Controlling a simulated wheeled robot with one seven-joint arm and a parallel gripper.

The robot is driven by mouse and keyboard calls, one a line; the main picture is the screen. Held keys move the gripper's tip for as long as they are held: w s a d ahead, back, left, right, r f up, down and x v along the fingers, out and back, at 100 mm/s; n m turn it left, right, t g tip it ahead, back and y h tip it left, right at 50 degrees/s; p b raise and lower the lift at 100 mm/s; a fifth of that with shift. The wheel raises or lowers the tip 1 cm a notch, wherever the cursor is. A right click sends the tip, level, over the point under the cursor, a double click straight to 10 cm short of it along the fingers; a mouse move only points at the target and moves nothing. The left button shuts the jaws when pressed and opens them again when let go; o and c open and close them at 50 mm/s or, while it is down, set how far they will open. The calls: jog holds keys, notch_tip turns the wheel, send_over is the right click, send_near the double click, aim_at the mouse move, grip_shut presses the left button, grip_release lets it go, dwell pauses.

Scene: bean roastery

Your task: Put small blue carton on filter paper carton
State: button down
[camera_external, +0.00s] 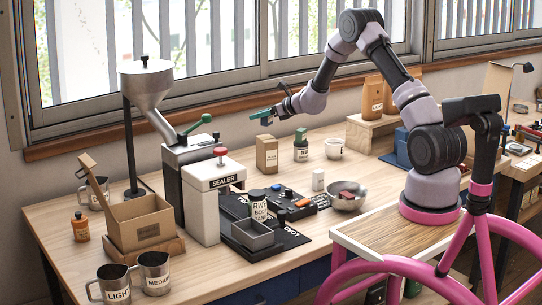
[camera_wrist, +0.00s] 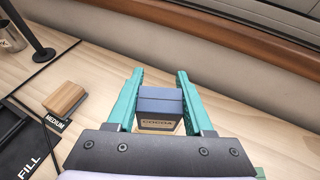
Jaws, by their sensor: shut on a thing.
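The small blue carton (camera_wrist: 160,103) is between the teal fingers of my gripper (camera_wrist: 160,92) in the wrist view, with a pale label on its near side. My gripper is shut on it. In the external view my gripper (camera_external: 263,113) is raised above the back of the bench, and the blue carton cannot be made out there. A tan carton (camera_external: 267,154), probably the filter paper carton, stands upright on the bench below my gripper, with a clear gap between them. Its label is too small to read.
A metal bowl (camera_external: 346,197) is nearer the front. The window wall is close behind.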

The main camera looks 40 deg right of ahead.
aim_at(261, 137)
jog(key=shift+f, duration=2.4)
jog(key=shift+f, duration=0.1)
jog(key=shift+c, duration=1.4)
grip_release()
